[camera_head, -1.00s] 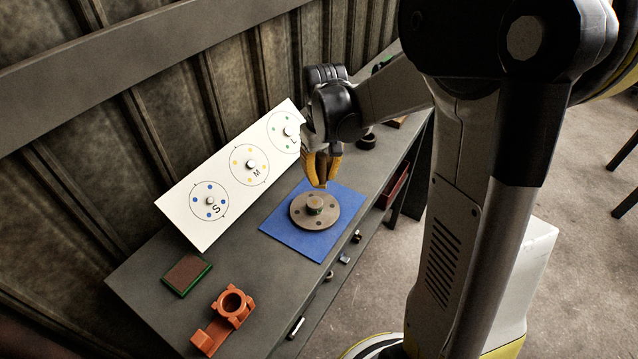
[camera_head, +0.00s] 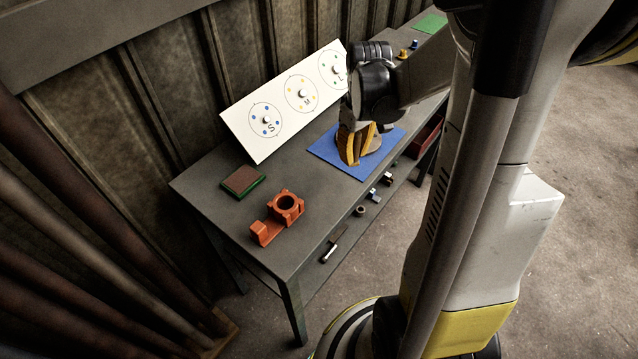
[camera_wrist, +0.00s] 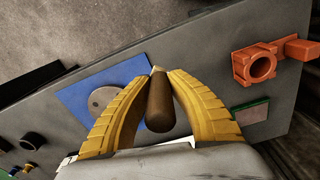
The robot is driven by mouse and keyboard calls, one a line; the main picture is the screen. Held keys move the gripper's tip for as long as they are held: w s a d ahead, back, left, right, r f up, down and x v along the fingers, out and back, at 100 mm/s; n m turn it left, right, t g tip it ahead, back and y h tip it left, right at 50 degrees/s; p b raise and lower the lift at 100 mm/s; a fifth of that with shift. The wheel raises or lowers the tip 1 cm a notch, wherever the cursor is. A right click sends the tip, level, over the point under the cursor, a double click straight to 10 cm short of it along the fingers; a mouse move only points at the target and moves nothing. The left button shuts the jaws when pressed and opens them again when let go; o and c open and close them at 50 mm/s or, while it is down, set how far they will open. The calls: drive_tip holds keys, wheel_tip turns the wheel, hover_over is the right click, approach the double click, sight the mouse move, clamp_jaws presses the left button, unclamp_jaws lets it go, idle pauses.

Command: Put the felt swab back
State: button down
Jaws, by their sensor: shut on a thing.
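The felt swab (camera_wrist: 160,105) shows in the wrist view as a brown rounded cylinder with a pale tip. My gripper (camera_wrist: 160,78) has its yellow fingers shut on it, one on each side. In the head view my gripper (camera_head: 352,160) is above the near-left part of the blue mat (camera_head: 330,150), and I cannot make out the swab there. An orange holder (camera_head: 286,208) with a round ring and a small block stands near the front-left of the bench; it also shows in the wrist view (camera_wrist: 262,64).
A grey disc (camera_wrist: 103,99) lies on the mat. A brown pad with a green edge (camera_head: 243,181) lies behind the holder. A white board (camera_head: 262,135) marked S, M, L leans at the back. The bench (camera_head: 230,220) is clear around the holder.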

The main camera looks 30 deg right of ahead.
drive_tip(key=b, duration=0.2)
hover_over(325, 183)
wheel_tip(325, 183, down, 4)
drive_tip(key=shift+f, duration=0.1)
drive_tip(key=shift+s+f+b, duration=0.1)
drive_tip(key=shift+f+b, duration=0.55)
drive_tip(key=shift+f, duration=1.25)
drive_tip(key=shift+f, duration=0.2)
drive_tip(key=c, duration=1.3)
unclamp_jaws()
drive_tip(key=shift+c, duration=0.2)
